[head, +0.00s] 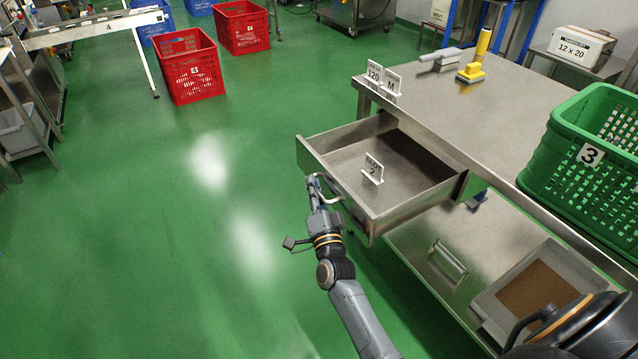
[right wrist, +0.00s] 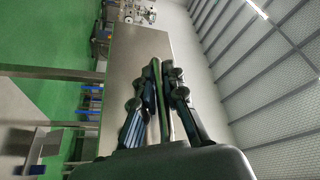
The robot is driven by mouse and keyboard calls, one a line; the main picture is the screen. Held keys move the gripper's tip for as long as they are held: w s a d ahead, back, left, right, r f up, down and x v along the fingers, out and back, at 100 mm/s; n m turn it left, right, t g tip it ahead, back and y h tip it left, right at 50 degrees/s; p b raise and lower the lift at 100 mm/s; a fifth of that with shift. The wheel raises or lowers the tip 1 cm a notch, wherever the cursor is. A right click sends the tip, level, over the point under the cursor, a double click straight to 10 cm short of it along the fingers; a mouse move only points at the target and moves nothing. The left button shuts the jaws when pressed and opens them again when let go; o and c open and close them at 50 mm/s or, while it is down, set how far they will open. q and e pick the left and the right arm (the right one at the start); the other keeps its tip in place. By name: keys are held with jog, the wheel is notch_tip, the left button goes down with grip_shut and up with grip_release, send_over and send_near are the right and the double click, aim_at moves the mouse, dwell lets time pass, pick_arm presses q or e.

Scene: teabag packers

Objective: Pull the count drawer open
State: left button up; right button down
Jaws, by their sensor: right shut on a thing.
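The count drawer (head: 340,137) is a steel box drawer under the steel table. It stands pulled well out, and its inside shows, with a small white sign (head: 373,170) standing in it. My right gripper (head: 317,186) is at the drawer's front, shut on its bar handle (head: 331,196). In the right wrist view the fingers (right wrist: 163,103) close on either side of the pale handle bar. My left gripper is not in view.
A green crate (head: 540,165), a yellow tool (head: 473,73) and small number signs (head: 384,80) stand on the table (head: 440,110). Below are another handle (head: 448,258) and a tray with brown contents (head: 487,298). Red crates (head: 193,92) stand farther back. The green floor at left is clear.

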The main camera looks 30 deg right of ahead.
jog(key=shift+a, duration=0.2)
jog(key=c, duration=1.7)
grip_release()
jog(key=v, duration=1.2)
jog(key=shift+d, duration=0.1)
